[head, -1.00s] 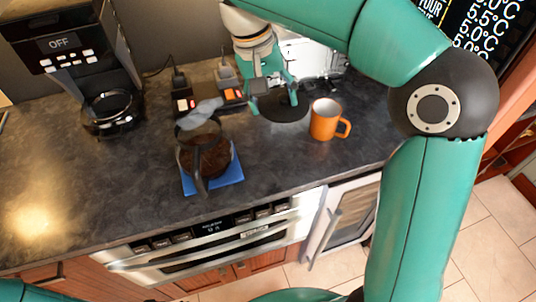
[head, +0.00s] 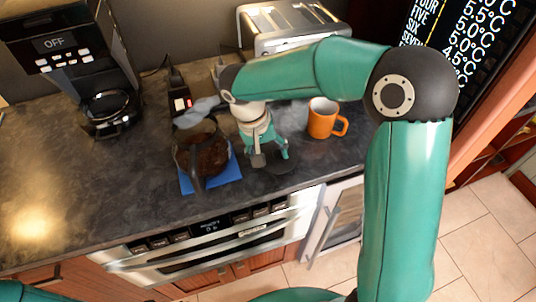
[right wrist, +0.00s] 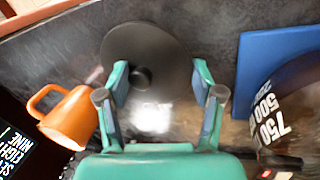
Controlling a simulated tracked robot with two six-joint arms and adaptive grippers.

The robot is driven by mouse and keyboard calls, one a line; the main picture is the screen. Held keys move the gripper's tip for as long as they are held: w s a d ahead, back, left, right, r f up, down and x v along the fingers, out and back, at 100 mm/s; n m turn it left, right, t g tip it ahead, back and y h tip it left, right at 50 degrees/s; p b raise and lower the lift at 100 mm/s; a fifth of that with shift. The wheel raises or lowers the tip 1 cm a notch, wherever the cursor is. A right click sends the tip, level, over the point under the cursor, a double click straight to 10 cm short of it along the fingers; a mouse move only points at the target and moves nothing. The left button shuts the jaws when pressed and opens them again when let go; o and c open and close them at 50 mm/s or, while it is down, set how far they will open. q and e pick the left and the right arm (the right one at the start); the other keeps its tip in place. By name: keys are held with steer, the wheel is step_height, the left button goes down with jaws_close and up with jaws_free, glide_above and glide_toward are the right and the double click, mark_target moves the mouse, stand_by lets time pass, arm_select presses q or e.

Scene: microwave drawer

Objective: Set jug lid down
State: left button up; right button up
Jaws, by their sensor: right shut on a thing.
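The jug lid (head: 282,161) is a flat dark disc low at the counter's front, right of the jug. In the right wrist view the lid (right wrist: 165,50) shows its round knob between the fingers. My right gripper (head: 270,157) is above the lid and shut on it; its fingers (right wrist: 160,88) stand well apart, and their contact with the knob is unclear. Whether the lid touches the counter is hard to tell. The glass jug (head: 207,160), with brown contents and a dark handle, stands without this lid on a blue pad (head: 228,174). My left gripper is out of view.
An orange mug (head: 321,118) stands right of the lid. A coffee machine (head: 75,45) with a carafe is at the left, a toaster (head: 290,30) at the back. The counter's front edge is close to the lid. The counter's left part is clear.

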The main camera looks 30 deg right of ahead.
steer(key=shift+f, duration=0.5)
steer(key=shift+f+b, duration=0.5)
steer(key=shift+b, duration=0.05)
steer(key=shift+f, duration=0.1)
steer(key=o, duration=0.9)
